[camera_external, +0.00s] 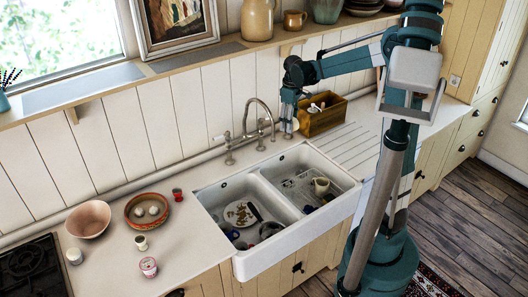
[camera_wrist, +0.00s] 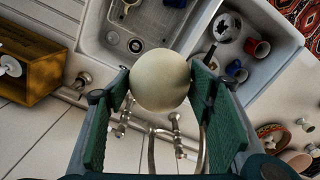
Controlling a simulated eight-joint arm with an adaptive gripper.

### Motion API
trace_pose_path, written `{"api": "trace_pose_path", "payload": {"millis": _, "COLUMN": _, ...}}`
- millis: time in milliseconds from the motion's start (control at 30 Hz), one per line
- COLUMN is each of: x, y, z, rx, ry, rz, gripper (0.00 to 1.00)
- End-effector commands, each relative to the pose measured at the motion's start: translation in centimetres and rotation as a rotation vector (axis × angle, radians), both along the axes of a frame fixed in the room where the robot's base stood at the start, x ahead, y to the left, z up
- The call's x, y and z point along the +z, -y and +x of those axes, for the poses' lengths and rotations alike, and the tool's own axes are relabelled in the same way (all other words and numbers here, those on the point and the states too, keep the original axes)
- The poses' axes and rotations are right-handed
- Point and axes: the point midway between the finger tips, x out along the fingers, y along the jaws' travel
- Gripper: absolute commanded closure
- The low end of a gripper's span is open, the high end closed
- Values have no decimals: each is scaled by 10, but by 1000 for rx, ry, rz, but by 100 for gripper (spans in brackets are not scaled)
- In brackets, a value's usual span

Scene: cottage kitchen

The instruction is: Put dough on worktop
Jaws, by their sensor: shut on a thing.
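My gripper (camera_external: 290,118) is above the back edge of the sink, to the right of the tap. In the wrist view, its green-padded fingers (camera_wrist: 160,88) are shut on a pale round dough ball (camera_wrist: 160,72). The ball also shows small at the fingertips in the external view (camera_external: 292,126), held in the air. The pale worktop (camera_external: 190,240) lies left of the sink, and a grooved draining part (camera_external: 345,150) lies to its right. Two more pale balls (camera_external: 148,211) sit in a terracotta bowl on the left worktop.
The double white sink (camera_external: 257,250) holds dishes and cups. The tap (camera_external: 260,125) rises close left of my gripper. A wooden crate (camera_external: 322,118) stands just right. A pink bowl (camera_external: 88,219), small red cup (camera_external: 177,194) and jars occupy the left worktop, with clear patches between.

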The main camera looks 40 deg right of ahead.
Motion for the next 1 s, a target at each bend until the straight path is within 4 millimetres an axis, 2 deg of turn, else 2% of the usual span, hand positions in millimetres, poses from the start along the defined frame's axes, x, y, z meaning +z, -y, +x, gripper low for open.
{"api": "trace_pose_path", "payload": {"millis": 33, "x": -4, "y": 14, "z": 7, "rx": -25, "ry": 0, "rz": 0, "gripper": 67}}
{"api": "trace_pose_path", "payload": {"millis": 200, "x": -15, "y": 58, "z": 27, "rx": -105, "ry": 0, "rz": 0, "gripper": 67}}
{"api": "trace_pose_path", "payload": {"millis": 500, "x": -38, "y": 141, "z": 55, "rx": -244, "ry": 0, "rz": 0, "gripper": 67}}
{"api": "trace_pose_path", "payload": {"millis": 800, "x": -63, "y": 230, "z": 70, "rx": -381, "ry": 0, "rz": 0, "gripper": 67}}
{"api": "trace_pose_path", "payload": {"millis": 1000, "x": -83, "y": 292, "z": 72, "rx": -470, "ry": 0, "rz": 0, "gripper": 67}}
